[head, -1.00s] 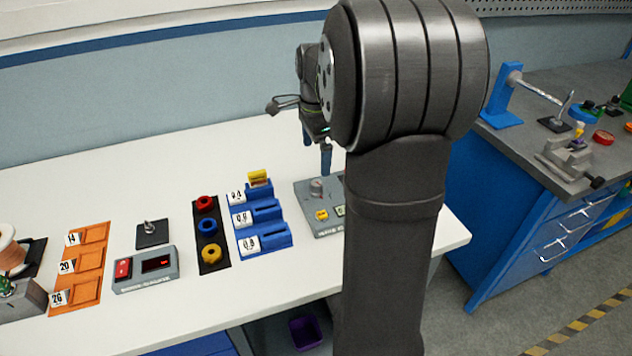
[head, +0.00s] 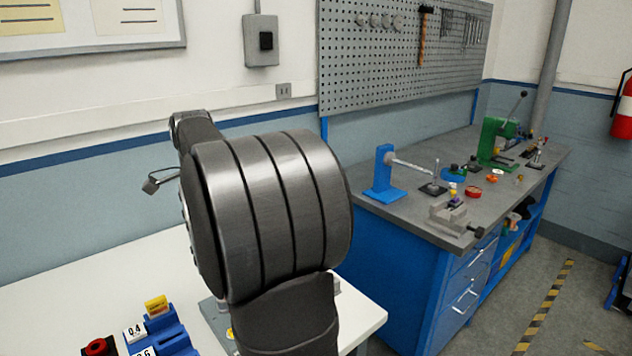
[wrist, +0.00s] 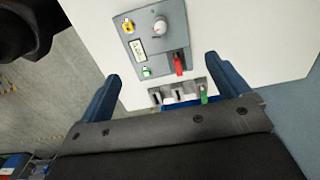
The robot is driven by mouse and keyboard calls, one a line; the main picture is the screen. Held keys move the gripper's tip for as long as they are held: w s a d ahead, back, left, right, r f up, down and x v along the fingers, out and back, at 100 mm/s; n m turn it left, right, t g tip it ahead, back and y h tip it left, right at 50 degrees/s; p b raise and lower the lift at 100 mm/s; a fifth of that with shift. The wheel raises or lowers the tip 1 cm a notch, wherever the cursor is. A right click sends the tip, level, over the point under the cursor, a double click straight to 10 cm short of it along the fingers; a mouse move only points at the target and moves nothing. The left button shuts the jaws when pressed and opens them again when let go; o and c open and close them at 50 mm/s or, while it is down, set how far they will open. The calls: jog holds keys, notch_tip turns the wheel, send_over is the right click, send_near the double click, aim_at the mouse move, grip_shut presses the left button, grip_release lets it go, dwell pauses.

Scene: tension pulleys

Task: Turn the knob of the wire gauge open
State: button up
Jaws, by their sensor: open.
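A grey panel device (wrist: 150,50), which I take to be the wire gauge, lies on the white table in the wrist view. Its round pale knob (wrist: 160,25) is near the panel's top edge, and I cannot tell how far it is turned. A red part (wrist: 179,62) stands at the panel's lower right. My gripper (wrist: 163,68) is open and empty, its two blue fingers either side of the panel's lower part in the picture. The knob is beyond the fingertips, with no visible contact. In the head view my arm hides the gripper, and only a bit of the panel (head: 214,316) shows.
Blue numbered holders (head: 165,335) and a red ring (head: 99,347) sit left of the panel. A row of slots with a green piece (wrist: 204,95) lies near the fingers. A second, grey-topped bench (head: 400,212) with tools stands right.

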jog(key=c, duration=0.7)
jog(key=shift+f+n, duration=0.1)
jog(key=shift+n, duration=0.2)
jog(key=shift+c, duration=0.6)
notch_tip(320, 180, down, 20)
jog(key=n, duration=0.7)
jog(key=shift+w+f+n, duration=0.15)
jog(key=shift+n, duration=0.15)
jog(key=c, duration=1)
